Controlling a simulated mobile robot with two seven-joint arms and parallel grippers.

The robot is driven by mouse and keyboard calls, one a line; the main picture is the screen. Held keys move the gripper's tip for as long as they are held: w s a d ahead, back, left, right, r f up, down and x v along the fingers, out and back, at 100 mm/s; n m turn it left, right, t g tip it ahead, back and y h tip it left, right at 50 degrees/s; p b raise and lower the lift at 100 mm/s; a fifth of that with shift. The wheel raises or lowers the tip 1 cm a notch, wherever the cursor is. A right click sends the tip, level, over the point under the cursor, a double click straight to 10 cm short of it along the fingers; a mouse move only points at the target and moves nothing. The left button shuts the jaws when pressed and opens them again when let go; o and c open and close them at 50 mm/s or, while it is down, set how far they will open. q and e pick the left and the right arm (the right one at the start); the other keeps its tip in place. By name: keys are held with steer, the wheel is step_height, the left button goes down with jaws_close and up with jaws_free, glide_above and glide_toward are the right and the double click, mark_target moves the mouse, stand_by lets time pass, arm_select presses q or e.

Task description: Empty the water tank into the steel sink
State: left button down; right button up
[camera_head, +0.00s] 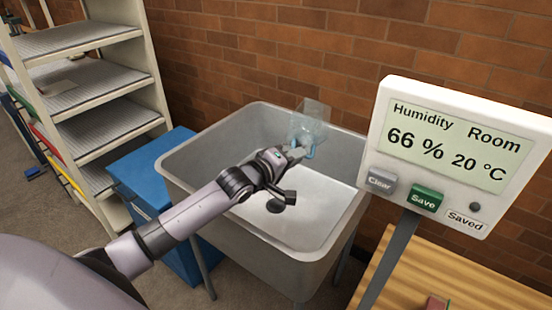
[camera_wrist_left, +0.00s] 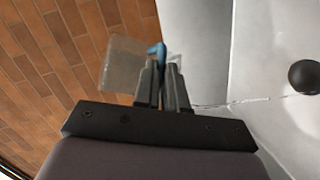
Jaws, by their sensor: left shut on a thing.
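The water tank (camera_head: 311,120) is a clear, see-through box with a blue handle (camera_head: 310,151). My left gripper (camera_head: 299,153) is shut on the handle and holds the tank over the back part of the steel sink (camera_head: 228,232). In the left wrist view the tank (camera_wrist_left: 122,66) shows beyond my fingers (camera_wrist_left: 163,80), with the blue handle (camera_wrist_left: 158,51) between them. A thin clear streak (camera_wrist_left: 232,103) runs from near the fingers towards the dark round drain (camera_wrist_left: 303,77); it looks like water. The tank's water level cannot be made out. My right gripper is not in view.
A blue cabinet (camera_head: 150,170) stands left of the sink, beside a shelf rack (camera_head: 85,75). A humidity display (camera_head: 455,150) reading 66 % and 20 °C stands at the right, above a wooden table (camera_head: 410,275). A brick wall (camera_head: 260,50) is close behind the sink.

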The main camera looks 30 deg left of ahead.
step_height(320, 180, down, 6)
steer(key=b, duration=0.5)
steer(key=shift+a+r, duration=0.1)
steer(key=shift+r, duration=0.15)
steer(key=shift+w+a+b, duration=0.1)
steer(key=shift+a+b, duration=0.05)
steer(key=shift+b, duration=0.2)
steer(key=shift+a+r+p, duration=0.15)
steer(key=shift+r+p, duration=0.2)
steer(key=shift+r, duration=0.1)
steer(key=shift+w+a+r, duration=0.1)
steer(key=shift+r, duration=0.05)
arm_select(q)
steer(key=shift+s+a+r+n+t+h, duration=0.15)
steer(key=shift+a+n+t+h, duration=0.15)
steer(key=shift+n+t, duration=0.25)
steer(key=shift+s+a+r+n+t+h, duration=0.1)
steer(key=shift+a+n+t+h, duration=0.15)
steer(key=shift+n+t, duration=0.25)
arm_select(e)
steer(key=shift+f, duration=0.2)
